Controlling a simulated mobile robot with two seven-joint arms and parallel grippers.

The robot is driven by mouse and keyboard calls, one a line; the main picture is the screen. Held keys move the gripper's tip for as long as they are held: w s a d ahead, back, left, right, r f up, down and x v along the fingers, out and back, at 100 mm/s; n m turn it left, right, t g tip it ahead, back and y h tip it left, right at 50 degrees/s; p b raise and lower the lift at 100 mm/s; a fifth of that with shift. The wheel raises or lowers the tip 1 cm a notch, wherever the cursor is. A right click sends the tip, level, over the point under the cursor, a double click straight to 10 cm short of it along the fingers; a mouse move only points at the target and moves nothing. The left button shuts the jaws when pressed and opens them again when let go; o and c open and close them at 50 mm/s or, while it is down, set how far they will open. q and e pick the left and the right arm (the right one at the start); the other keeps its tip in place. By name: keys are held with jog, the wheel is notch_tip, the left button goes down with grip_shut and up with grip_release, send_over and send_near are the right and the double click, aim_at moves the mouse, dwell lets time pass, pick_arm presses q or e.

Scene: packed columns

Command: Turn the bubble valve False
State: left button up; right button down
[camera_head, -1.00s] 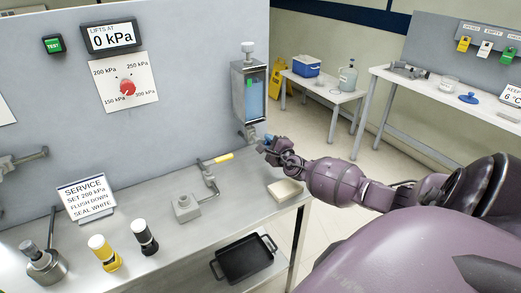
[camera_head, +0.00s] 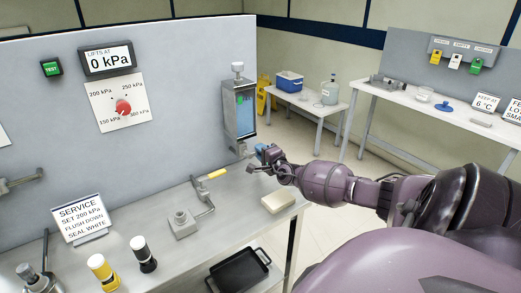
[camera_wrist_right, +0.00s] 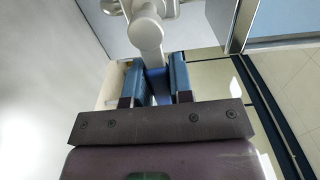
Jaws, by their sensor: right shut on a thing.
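The bubble valve (camera_head: 240,149) is a small grey fitting under the clear column (camera_head: 240,108) of blue liquid at the panel's right edge. My right gripper (camera_head: 263,154) is at this valve. In the right wrist view, its blue finger pads (camera_wrist_right: 159,82) are shut on the valve's blue handle (camera_wrist_right: 157,88), below a pale rounded fitting (camera_wrist_right: 146,30). The fingers hide part of the handle, and I cannot tell its exact angle. The display (camera_head: 107,58) reads 0 kPa. My left gripper is not in view.
A crank with a yellow grip (camera_head: 216,174) and a pale block (camera_head: 278,202) stand on the bench near my right arm. Yellow (camera_head: 102,272) and black (camera_head: 143,254) cylinders stand at the front left. A side table holds a blue cooler (camera_head: 289,82).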

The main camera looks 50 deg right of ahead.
jog(key=c, duration=1)
grip_release()
jog(key=p+v, duration=0.1)
jog(key=v, duration=0.9)
jog(key=shift+s+p, duration=0.35)
jog(key=shift+s, duration=0.05)
